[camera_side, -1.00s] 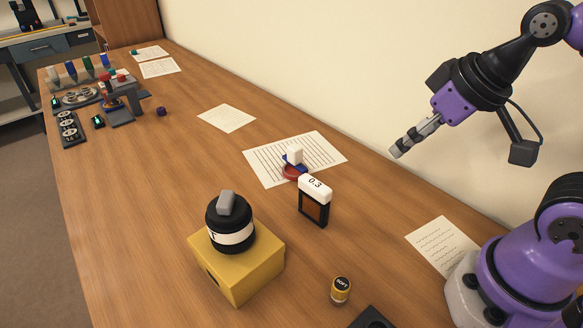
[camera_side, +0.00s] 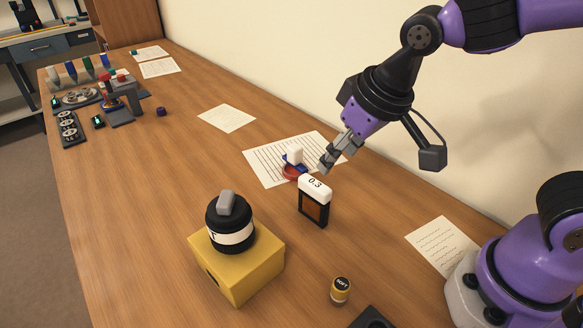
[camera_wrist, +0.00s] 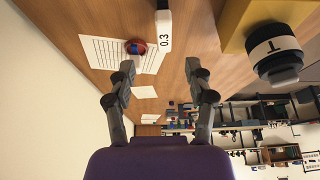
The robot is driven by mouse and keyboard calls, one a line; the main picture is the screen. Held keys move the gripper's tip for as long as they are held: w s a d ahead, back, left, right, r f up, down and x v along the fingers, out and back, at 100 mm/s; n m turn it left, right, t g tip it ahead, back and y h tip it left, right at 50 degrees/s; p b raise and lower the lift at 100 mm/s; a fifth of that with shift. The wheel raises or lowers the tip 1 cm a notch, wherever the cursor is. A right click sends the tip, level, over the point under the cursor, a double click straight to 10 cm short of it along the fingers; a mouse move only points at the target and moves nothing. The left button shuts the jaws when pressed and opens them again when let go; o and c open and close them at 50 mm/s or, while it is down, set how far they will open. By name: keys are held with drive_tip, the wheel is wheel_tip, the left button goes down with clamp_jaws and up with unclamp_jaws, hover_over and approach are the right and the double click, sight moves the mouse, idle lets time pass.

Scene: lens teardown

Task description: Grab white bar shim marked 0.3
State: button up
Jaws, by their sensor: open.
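The white bar shim marked 0.3 (camera_side: 314,184) sits on top of a small dark upright holder (camera_side: 313,209) with an orange-brown face.
A yellow block (camera_side: 238,269) carries a black lens-like part (camera_side: 230,225) left of the holder. A red and blue piece with a white top (camera_side: 293,160) rests on a lined sheet (camera_side: 266,165) behind it. A small yellow-black jar (camera_side: 341,289) stands in front.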

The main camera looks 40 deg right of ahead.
sight(317, 184)
drive_tip(key=x, duration=1)
drive_tip(key=shift+w+a+f, duration=0.15)
drive_tip(key=shift+a+f, duration=0.1)
clamp_jaws()
